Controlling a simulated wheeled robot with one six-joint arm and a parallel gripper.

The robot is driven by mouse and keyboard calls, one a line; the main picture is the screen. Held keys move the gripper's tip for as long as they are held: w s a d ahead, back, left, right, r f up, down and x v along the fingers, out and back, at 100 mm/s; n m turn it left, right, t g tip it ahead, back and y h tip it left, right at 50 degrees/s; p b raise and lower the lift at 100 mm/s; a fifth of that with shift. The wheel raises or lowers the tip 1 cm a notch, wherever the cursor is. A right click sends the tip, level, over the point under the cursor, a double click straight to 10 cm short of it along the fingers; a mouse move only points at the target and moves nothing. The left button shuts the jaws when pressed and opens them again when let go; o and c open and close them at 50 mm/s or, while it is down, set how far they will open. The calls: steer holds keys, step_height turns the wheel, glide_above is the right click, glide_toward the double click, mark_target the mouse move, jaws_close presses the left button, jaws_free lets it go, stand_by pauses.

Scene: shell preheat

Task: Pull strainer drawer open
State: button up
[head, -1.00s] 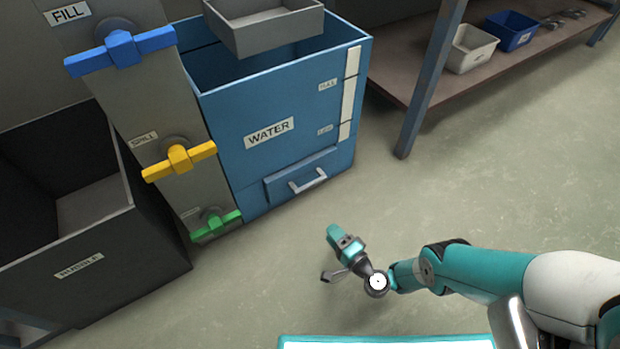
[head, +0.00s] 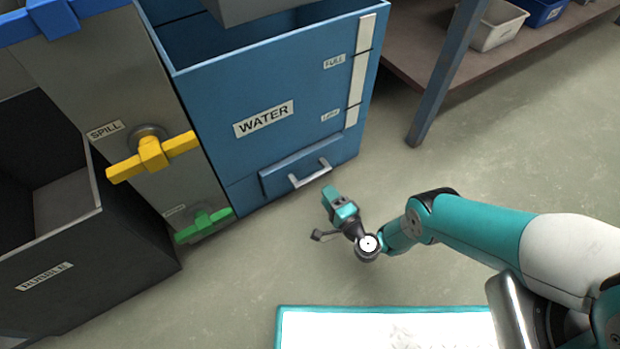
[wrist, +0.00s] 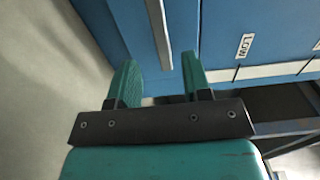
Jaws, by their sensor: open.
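The strainer drawer (head: 278,178) is a blue panel low on the front of the blue WATER tank (head: 215,105). It looks shut. Its pale grey bar handle (head: 311,174) stands out from the panel. My gripper (head: 329,192) is just in front of the handle, apart from it in the head view. In the wrist view my gripper (wrist: 160,72) shows two teal fingers spread apart with nothing between them. The handle (wrist: 160,35) runs up the picture beyond the fingertips, in line with the gap. I cannot tell the exact distance.
A yellow valve (head: 152,154) and a green valve (head: 203,224) stick out left of the tank. A dark RUBBLE bin (head: 100,265) stands further left. A shelf post (head: 445,75) rises to the right. The floor before the drawer is clear.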

mark_target(315, 180)
steer(key=b+x, duration=0.2)
steer(key=b, duration=0.1)
steer(key=b+x, duration=0.6)
steer(key=shift+s+a+f, duration=0.1)
steer(key=shift+f, duration=0.2)
steer(key=shift+w+a+r+b, duration=0.1)
steer(key=shift+w+a+b, duration=0.25)
steer(key=shift+w+b, duration=0.35)
steer(key=shift+w+a+r+b, duration=0.1)
steer(key=shift+a+r+b, duration=0.1)
steer(key=shift+b, duration=0.25)
jaws_close()
